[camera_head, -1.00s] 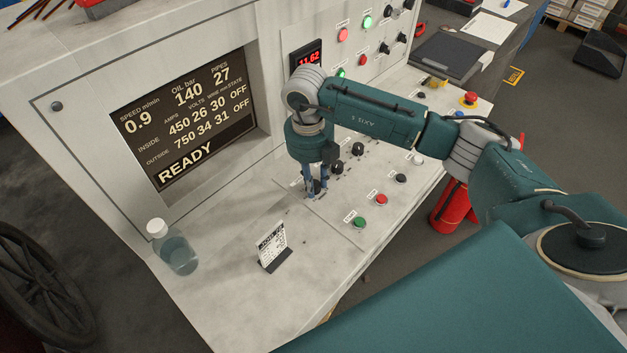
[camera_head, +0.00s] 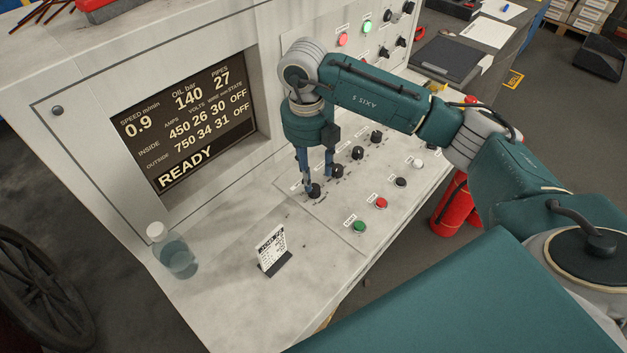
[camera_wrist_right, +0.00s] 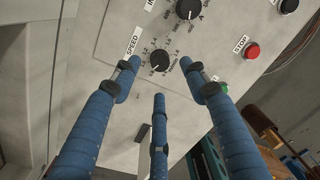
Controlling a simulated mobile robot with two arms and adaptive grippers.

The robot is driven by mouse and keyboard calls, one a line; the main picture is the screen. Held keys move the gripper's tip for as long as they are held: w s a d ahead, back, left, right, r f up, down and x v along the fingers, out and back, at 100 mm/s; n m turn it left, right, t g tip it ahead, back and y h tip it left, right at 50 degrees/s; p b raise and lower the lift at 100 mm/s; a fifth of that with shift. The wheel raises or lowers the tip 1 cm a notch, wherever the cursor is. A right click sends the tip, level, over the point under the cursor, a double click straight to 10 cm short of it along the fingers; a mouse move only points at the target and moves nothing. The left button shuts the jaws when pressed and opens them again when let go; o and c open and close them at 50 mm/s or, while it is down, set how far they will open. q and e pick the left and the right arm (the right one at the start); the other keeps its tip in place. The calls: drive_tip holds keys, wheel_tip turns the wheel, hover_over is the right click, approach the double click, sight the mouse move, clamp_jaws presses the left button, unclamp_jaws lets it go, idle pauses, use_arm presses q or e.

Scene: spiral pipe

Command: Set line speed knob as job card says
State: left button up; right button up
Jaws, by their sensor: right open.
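The line speed knob is a black knob (camera_head: 315,191) at the near left end of the knob row on the sloped panel. In the right wrist view the speed knob (camera_wrist_right: 160,61) has a SPEED label and a numbered dial around it. My right gripper (camera_head: 318,184) is open above the panel at this knob. In the wrist view its blue fingers (camera_wrist_right: 163,85) are spread around and short of the knob, and I see no contact. The job card (camera_head: 271,247) stands upright on the desk; its small text is unreadable. My left gripper is not in view.
The display (camera_head: 187,120) reads speed 0.9 m/min and READY. Other black knobs (camera_head: 358,153) continue the row. A green button (camera_head: 359,227) and red button (camera_head: 381,203) lie to the right. A bottle (camera_head: 173,250) stands at the left desk edge.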

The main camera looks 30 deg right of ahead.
wheel_tip(320, 180, up, 6)
drive_tip(key=shift+a+r, duration=0.15)
drive_tip(key=shift+r, duration=0.05)
idle(0.4)
